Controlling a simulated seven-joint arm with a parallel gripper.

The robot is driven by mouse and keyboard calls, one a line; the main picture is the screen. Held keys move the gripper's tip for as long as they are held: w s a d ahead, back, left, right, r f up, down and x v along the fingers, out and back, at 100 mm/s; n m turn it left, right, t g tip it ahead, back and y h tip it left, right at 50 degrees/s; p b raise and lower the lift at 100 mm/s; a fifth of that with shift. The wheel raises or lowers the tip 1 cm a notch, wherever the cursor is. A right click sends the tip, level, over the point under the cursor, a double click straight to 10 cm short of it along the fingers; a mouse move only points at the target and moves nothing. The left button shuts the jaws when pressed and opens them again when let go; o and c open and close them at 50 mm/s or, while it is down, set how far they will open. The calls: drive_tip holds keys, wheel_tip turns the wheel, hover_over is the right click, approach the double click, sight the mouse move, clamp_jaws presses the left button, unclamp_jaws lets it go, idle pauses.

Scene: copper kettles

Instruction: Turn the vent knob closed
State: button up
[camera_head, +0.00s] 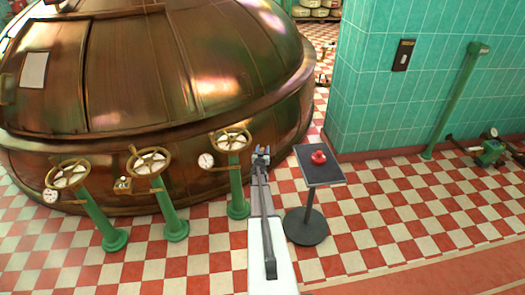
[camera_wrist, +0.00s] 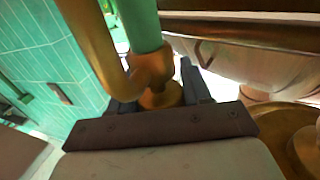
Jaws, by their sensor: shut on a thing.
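My gripper (camera_head: 261,152) is in front of the lower right side of the copper kettle (camera_head: 150,70). In the wrist view its two dark fingers (camera_wrist: 160,92) stand on either side of a brass-coloured fitting (camera_wrist: 158,98) and are shut on it. A green cylinder (camera_wrist: 140,25) rises from this fitting, and a curved brass pipe (camera_wrist: 97,45) runs close beside it. I cannot make out clearly which part is the vent knob. In the head view my gripper hides most of what it holds.
Green posts with brass handwheels (camera_head: 232,140) and gauges (camera_head: 206,160) stand to the left of my arm. A dark stand (camera_head: 325,176) with a red object (camera_head: 318,157) is close on the right. A teal tiled wall (camera_head: 400,105) is behind it. Checkered floor lies open at right.

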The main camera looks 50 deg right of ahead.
drive_tip(key=shift+w+m+g, duration=0.1)
drive_tip(key=shift+m+g, duration=0.3)
drive_tip(key=shift+g, duration=0.1)
drive_tip(key=shift+s+d+m+g+h, duration=0.15)
drive_tip(key=shift+m+g+h, duration=0.4)
drive_tip(key=shift+m+g, duration=0.85)
drive_tip(key=shift+s+m+g+h, duration=0.15)
drive_tip(key=shift+m+g+h, duration=0.55)
drive_tip(key=shift+g, duration=1.3)
drive_tip(key=shift+s+m+g+y, duration=0.25)
drive_tip(key=shift+m+g, duration=0.65)
drive_tip(key=shift+g, duration=0.45)
drive_tip(key=shift+s+m+g+y, duration=0.2)
drive_tip(key=shift+m+g, duration=0.7)
drive_tip(key=shift+g, duration=0.45)
drive_tip(key=o, duration=1)
drive_tip(key=shift+s, duration=0.1)
